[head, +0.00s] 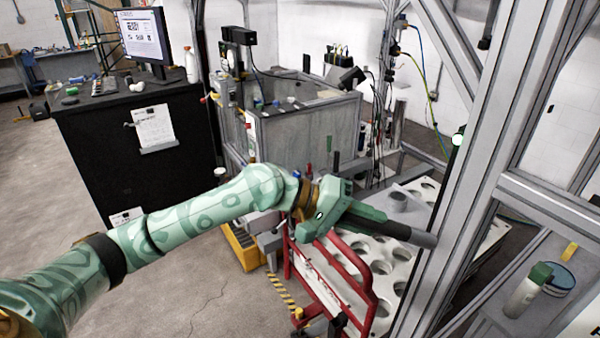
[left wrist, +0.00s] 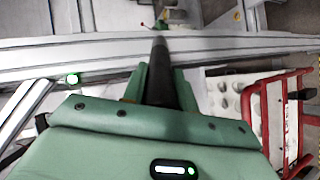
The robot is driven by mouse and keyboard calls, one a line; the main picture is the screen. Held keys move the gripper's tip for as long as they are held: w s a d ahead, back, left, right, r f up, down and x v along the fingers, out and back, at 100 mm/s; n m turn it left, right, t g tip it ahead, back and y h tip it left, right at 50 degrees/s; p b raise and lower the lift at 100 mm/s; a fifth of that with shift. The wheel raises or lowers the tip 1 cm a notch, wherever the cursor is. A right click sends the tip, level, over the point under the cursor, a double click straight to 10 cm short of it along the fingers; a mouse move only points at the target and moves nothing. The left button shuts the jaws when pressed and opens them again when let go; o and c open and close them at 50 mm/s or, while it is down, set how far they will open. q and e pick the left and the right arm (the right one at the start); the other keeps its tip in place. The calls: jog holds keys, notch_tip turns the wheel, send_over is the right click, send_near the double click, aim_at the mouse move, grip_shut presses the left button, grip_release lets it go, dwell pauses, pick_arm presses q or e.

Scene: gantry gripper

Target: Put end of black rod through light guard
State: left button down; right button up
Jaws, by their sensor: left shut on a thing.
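My left gripper (head: 372,215) is shut on the black rod (head: 408,233), which points right toward the metal frame. In the left wrist view the rod (left wrist: 159,72) runs forward between the two green fingers (left wrist: 160,92), and its far end overlaps the grey frame beam. In the head view the rod's grey end reaches the post's left edge. I cannot tell whether it touches or passes the frame plane. My right gripper is not in view.
A red tubular rack (head: 372,290) stands below the gripper. A white panel with round holes (head: 405,270) lies behind it. A black cabinet with a monitor (head: 143,35) is at the left. Open floor lies at the lower left.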

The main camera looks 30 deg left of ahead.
pick_arm(q)
jog(key=w+a+f+n+t+y+p, duration=0.1)
jog(key=w+a+n+t+p, duration=0.1)
jog(key=a+t, duration=0.3)
jog(key=w+a+n+t+y+p, duration=0.2)
jog(key=a+n+t, duration=0.3)
jog(key=a, duration=0.5)
jog(key=shift+a+f+y+p, duration=0.15)
jog(key=shift+f+y+p, duration=0.15)
jog(key=shift+f, duration=0.1)
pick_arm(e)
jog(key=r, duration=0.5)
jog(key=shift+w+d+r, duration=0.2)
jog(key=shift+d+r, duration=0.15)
pick_arm(q)
jog(key=b+x, duration=0.4)
jog(key=x, duration=1.2)
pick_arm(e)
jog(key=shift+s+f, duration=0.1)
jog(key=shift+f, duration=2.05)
pick_arm(q)
jog(key=shift+s, duration=0.2)
